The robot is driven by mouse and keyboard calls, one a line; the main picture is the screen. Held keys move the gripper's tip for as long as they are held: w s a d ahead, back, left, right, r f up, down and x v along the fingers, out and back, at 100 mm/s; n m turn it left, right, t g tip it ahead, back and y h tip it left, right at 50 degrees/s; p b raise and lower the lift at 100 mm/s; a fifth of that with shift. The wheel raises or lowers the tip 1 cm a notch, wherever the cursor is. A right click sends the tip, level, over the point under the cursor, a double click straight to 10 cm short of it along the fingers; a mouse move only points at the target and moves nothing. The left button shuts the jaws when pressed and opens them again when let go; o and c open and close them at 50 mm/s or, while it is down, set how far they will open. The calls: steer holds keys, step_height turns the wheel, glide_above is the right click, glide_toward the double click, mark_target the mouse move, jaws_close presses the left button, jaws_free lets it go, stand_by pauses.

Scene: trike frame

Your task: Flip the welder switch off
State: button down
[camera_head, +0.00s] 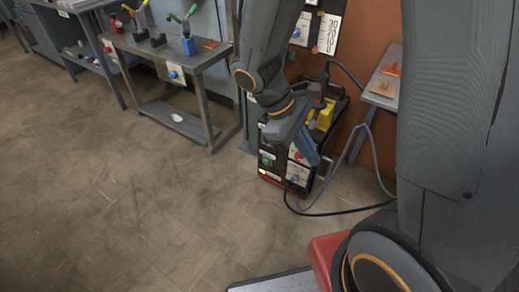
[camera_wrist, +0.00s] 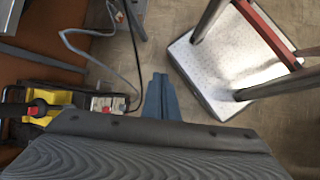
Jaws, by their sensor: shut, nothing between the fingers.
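The welder (camera_head: 272,179) is a dark box with a red lower edge, standing on the floor against the orange panel. Its front carries white labels, a small green part (camera_head: 267,161) and a red knob (camera_head: 298,156). I cannot tell for sure which part is the switch. My gripper (camera_head: 315,161), with blue-grey fingers, is shut and empty, pointing down across the right part of the welder's front in the head view; contact cannot be told. In the wrist view my shut fingers (camera_wrist: 160,80) lie right of the welder's light panel (camera_wrist: 103,103), apart from it in the picture.
A yellow item (camera_head: 325,116) sits on top of the welder. A grey cable (camera_head: 361,142) and a black cable (camera_head: 345,213) run at its right. A grey workbench (camera_head: 213,57) with clamps stands to the left. The floor (camera_head: 150,215) in front is clear.

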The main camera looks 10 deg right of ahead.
steer(key=w+f+n+t+h+b, duration=0.2)
steer(key=w+f+n+h+b, duration=0.25)
steer(key=w+f+b, duration=0.35)
steer(key=w+a+f+n+t+b, duration=0.6)
steer(key=w+a+f+n+b, duration=0.1)
steer(key=w+f+b, duration=0.1)
steer(key=w+a+f+n+t+b, duration=0.5)
steer(key=w+f, duration=0.5)
steer(key=f, duration=0.3)
steer(key=a+n+h+b, duration=0.1)
steer(key=a+b, duration=0.1)
steer(key=b, duration=0.1)
steer(key=shift+a+f+n+t+b, duration=0.25)
steer(key=shift+a+n+t+b, duration=0.05)
steer(key=shift+n+t+b, duration=0.1)
steer(key=shift+w, duration=0.1)
steer(key=r+b+x, duration=0.1)
steer(key=b+x, duration=0.5)
steer(key=x, duration=0.7)
steer(key=shift+w+d+b, duration=0.3)
steer(key=shift+w+d, duration=0.05)
